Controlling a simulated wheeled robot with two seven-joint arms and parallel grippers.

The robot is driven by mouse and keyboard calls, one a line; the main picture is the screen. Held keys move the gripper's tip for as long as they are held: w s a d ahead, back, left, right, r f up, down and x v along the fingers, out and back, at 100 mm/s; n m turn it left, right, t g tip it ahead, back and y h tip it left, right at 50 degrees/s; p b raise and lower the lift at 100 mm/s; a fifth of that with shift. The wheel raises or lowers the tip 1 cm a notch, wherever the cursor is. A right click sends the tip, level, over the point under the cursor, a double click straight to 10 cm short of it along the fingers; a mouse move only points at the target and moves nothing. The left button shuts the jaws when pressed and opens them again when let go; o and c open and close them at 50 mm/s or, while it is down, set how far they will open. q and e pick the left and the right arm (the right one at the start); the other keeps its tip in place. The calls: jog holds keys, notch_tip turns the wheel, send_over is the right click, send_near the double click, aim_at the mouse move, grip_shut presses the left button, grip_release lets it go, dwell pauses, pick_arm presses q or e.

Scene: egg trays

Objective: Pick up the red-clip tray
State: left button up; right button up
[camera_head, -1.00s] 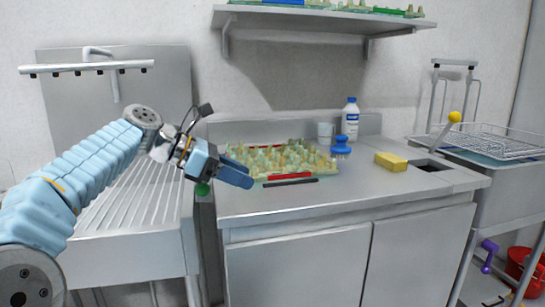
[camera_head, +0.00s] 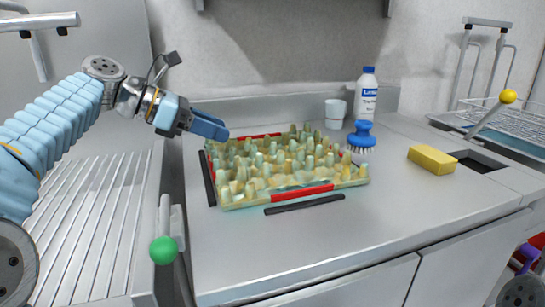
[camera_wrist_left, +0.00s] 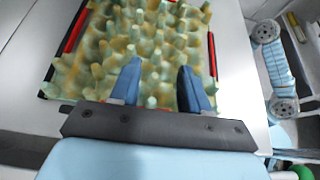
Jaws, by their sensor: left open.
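The egg tray (camera_head: 233,204) lies flat on the steel counter, greenish-yellow with many upright pegs. One red clip (camera_head: 303,191) is on its front edge and another red clip (camera_head: 262,136) on its back edge. My left gripper (camera_head: 221,131) is open and empty near the tray's back left corner in the head view. In the left wrist view the fingers (camera_wrist_left: 160,67) are apart in front of the tray's pegs. Red clips show there at its left side (camera_wrist_left: 76,28) and right side (camera_wrist_left: 212,54). I cannot tell whether the fingers touch the tray. My right gripper is not in view.
Black bars lie by the tray's front (camera_head: 305,204) and left side (camera_head: 207,178). A blue brush (camera_head: 362,135), white cup (camera_head: 335,112), bottle (camera_head: 367,95) and yellow sponge (camera_head: 431,160) stand behind and right. The counter (camera_head: 300,245) in front is clear.

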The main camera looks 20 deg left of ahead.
aim_at(278, 152)
pick_arm(q)
jog(key=x, duration=1.3)
jog(key=shift+w+d+f, duration=0.15)
jog(key=shift+w+d, duration=0.1)
grip_shut()
